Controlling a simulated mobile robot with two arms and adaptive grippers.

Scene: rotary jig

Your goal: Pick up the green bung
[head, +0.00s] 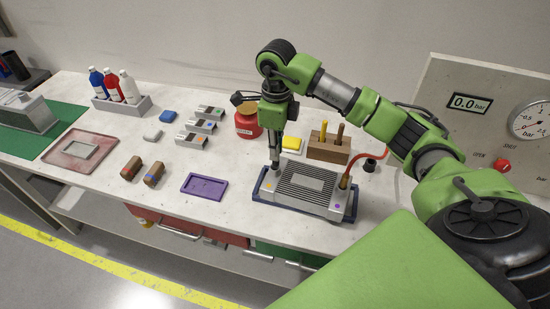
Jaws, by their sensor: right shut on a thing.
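My right gripper (275,163) points straight down at the back left corner of a grey ribbed metal block (305,186) that sits in a dark blue tray (350,211). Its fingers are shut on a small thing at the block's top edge. The thing is mostly hidden by the fingers, and I cannot make out its colour. No green bung shows clearly anywhere else. I cannot tell whether the held thing still touches the block. My left gripper is out of view.
A red hose (368,160) with a brass fitting (345,181) joins the block's right side. Behind stand a wooden holder (329,149), a yellow pad (291,143) and a red jar (247,122). A purple tray (205,186) lies left. A gauge panel (480,115) stands right.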

